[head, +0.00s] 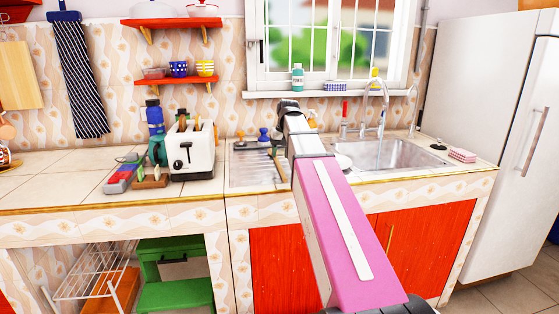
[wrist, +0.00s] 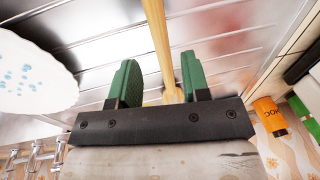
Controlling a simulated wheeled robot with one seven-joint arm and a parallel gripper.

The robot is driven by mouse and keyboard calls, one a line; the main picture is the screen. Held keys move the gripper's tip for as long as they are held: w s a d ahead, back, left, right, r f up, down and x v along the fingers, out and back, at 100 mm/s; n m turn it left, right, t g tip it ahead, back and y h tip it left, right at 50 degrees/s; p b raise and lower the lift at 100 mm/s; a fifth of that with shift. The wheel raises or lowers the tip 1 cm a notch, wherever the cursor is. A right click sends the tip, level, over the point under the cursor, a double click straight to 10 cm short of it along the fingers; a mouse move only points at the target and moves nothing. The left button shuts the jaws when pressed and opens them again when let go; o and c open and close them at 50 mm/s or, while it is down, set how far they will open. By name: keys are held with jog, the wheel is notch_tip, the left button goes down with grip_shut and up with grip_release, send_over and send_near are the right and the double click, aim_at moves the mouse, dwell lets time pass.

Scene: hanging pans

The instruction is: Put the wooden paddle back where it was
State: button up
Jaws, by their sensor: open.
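A light wooden stick (wrist: 158,35), which looks like the wooden paddle, runs between the two green fingers of my gripper (wrist: 158,66) in the wrist view. It lies over the ribbed metal drainboard. The fingers are open, with a gap on each side of the stick. Its far end is out of the picture and its near end passes behind the dark gripper body. In the head view my arm reaches over the metal drainboard (head: 245,170) beside the sink, and the paddle is not clear there.
A white toaster (head: 190,152) stands left of the drainboard. The sink basin and faucet (head: 378,100) are on the right. A white dish (wrist: 35,75) with blue spots is near my gripper. A wooden board (head: 18,75) and a striped cloth (head: 82,80) hang on the left wall.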

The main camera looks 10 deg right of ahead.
notch_tip(320, 180, up, 10)
jog(key=d, duration=0.1)
jog(key=shift+s+d+f, duration=0.15)
jog(key=shift+s+f, duration=0.1)
jog(key=shift+s, duration=0.15)
